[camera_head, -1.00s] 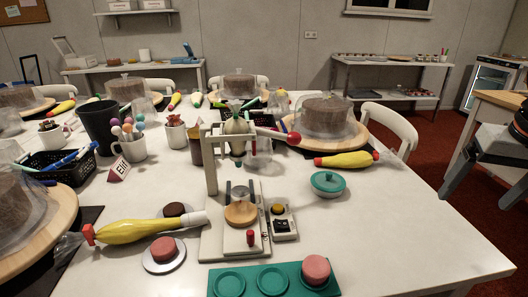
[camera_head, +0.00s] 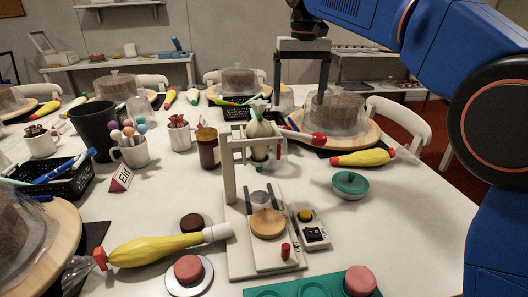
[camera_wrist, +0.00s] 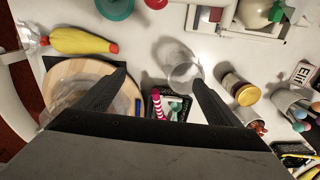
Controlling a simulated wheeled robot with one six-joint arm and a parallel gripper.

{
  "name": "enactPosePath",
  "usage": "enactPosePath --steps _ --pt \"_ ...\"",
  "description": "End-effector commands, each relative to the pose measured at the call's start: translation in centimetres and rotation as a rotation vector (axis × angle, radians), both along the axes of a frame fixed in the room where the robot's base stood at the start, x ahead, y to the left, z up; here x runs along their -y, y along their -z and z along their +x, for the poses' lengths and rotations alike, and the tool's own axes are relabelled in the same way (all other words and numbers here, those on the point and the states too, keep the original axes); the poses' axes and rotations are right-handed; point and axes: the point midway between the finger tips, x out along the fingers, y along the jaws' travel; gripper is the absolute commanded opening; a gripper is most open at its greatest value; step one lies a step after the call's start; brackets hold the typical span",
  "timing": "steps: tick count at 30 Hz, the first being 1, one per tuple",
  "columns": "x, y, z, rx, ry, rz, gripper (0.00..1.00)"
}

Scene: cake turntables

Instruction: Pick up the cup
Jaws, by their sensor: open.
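A clear, empty-looking cup (camera_wrist: 185,72) stands on the white table in the wrist view, just inside the tip of the right finger. In the head view it is mostly hidden behind the white press frame. Several white mugs also stand there: one with coloured cake pops (camera_head: 131,152), one with a brown-red filling (camera_head: 179,136) and one at the far left (camera_head: 42,141). My gripper (camera_head: 299,98) is open and empty, pointing down above the table beyond the press. Its spread fingers (camera_wrist: 158,80) also show in the wrist view.
A domed cake on a wooden board (camera_head: 372,140) lies close to the gripper. A brown jar (camera_head: 207,149), a black basket (camera_head: 72,183), a white press (camera_head: 229,180) and yellow piping bags (camera_head: 158,249) crowd the table.

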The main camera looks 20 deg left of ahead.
Motion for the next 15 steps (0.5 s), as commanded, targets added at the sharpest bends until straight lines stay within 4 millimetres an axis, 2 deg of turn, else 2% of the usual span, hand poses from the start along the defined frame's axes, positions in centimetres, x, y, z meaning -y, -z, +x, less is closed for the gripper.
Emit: enactPosePath --steps 1,6,11,15 --pt "-1.9 0.3 0.0 -0.007 -0.016 -0.006 0.87" --pt "-5.7 0.9 -0.4 -0.023 -0.043 -0.021 0.87" --pt "-7.0 1.4 -0.7 -0.029 -0.052 -0.027 0.87" --pt "-7.0 3.0 -0.7 -0.031 -0.053 -0.028 0.87"
